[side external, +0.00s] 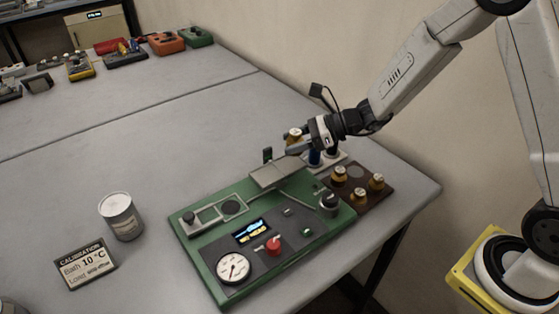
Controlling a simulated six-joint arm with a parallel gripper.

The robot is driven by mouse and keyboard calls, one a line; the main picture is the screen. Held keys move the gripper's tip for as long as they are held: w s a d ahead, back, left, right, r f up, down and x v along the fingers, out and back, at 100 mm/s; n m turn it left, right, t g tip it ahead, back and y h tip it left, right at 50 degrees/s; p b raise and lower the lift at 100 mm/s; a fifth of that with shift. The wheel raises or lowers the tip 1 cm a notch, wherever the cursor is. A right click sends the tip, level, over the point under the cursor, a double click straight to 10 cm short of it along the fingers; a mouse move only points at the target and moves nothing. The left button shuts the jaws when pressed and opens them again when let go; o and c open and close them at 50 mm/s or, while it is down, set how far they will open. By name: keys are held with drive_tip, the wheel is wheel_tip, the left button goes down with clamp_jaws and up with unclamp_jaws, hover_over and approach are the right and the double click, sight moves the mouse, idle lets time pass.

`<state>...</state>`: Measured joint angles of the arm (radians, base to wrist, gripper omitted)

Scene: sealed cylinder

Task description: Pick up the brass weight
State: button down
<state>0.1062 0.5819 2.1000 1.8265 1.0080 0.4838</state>
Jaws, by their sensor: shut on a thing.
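My gripper (299,148) is shut at the far edge of the green instrument panel, beside the raised grey plate (277,173). A brass weight with a pale top (294,134) shows at its fingers, partly hidden by them, and appears to be held there. More brass weights stand on the dark brown block to the right: one at the back left (339,173), one at the right (376,181) and one at the front (357,195). A pale round spot (355,171) on the block has no weight on it.
The green panel (190,247) carries a gauge, a red knob, a small screen and a black-topped knob. A grey can (121,216) and a calibration card (86,263) are at left.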

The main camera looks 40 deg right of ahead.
drive_tip(key=s+d+r, duration=0.2)
drive_tip(key=s+r, duration=0.6)
drive_tip(key=s, duration=0.4)
drive_tip(key=shift+s+r, duration=0.35)
drive_tip(key=shift+w+d, duration=0.1)
idle(0.3)
drive_tip(key=w+d+m+t+h, duration=0.5)
drive_tip(key=w+d+m+h, duration=0.2)
drive_tip(key=w, duration=0.4)
drive_tip(key=shift+w+d+r+m, duration=0.2)
drive_tip(key=shift+w+r+m, duration=0.05)
drive_tip(key=shift+r+m, duration=0.15)
